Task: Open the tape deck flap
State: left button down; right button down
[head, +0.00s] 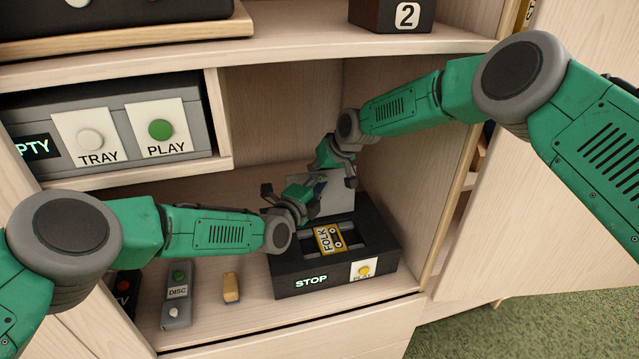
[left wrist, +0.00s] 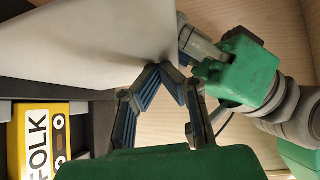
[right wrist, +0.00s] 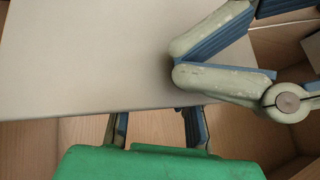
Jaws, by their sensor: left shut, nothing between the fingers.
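The tape deck (head: 290,270) is a black box on the lower shelf. Its grey flap (head: 338,197) stands raised at the back, and the yellow FOLK cassette (head: 328,239) lies exposed inside. The flap also fills much of the left wrist view (left wrist: 90,45) and right wrist view (right wrist: 90,60). My left gripper (head: 306,188) is shut and empty, its tips (left wrist: 164,72) close to the flap's edge; I cannot tell whether they touch. My right gripper (head: 330,160) is at the flap's upper part. Its fingertips are hidden behind the flap in the right wrist view.
A STOP display and a yellow PLAY button (head: 364,269) are on the deck's front. A DISC remote (head: 177,295), a dark remote (head: 124,293) and a tan block (head: 231,288) lie to the left. A grey player (head: 110,125) sits above left.

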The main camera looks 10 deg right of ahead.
jog(key=shift+w+d, duration=0.1)
jog(key=shift+d, duration=0.3)
